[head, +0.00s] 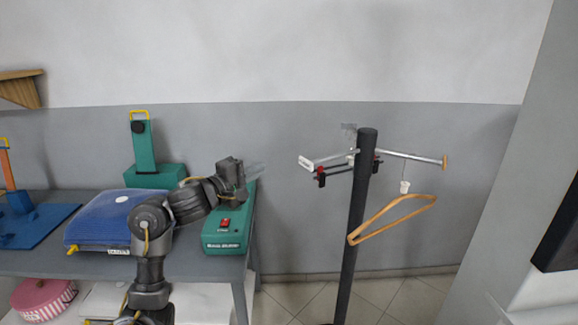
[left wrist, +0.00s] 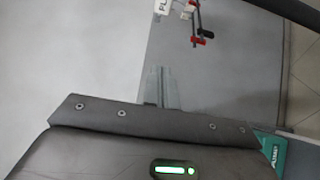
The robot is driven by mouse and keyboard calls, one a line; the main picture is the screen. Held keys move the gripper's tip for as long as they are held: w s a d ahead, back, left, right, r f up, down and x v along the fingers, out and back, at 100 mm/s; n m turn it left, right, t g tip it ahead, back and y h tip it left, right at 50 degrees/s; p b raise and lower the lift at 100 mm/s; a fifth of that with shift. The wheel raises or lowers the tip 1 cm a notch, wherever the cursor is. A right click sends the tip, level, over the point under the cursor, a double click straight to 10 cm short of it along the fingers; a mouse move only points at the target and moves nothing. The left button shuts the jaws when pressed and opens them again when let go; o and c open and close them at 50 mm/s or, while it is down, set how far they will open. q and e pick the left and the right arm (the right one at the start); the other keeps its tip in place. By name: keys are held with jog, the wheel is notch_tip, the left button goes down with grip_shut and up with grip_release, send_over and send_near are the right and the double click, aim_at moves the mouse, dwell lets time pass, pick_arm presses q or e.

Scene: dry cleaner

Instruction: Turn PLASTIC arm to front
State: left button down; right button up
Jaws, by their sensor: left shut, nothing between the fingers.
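A dark upright pole (head: 355,235) stands right of centre with several thin arms at its top. The arm with a white end label (head: 305,163) points left; in the left wrist view the label (left wrist: 163,6) shows letters starting "PL", cut off by the top edge. Just by it is a dark arm with red clips (head: 321,177). My left gripper (head: 256,169) is shut and empty, left of the label and apart from it. Its fingers also show in the left wrist view (left wrist: 160,75). My right gripper is not in view.
A wall stands behind.

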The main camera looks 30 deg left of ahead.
pick_arm(q)
jog(key=w+d, duration=0.5)
jog(key=w, duration=0.3)
jog(key=shift+d, duration=0.15)
jog(key=shift+s+p, duration=0.1)
jog(key=shift+p, duration=0.2)
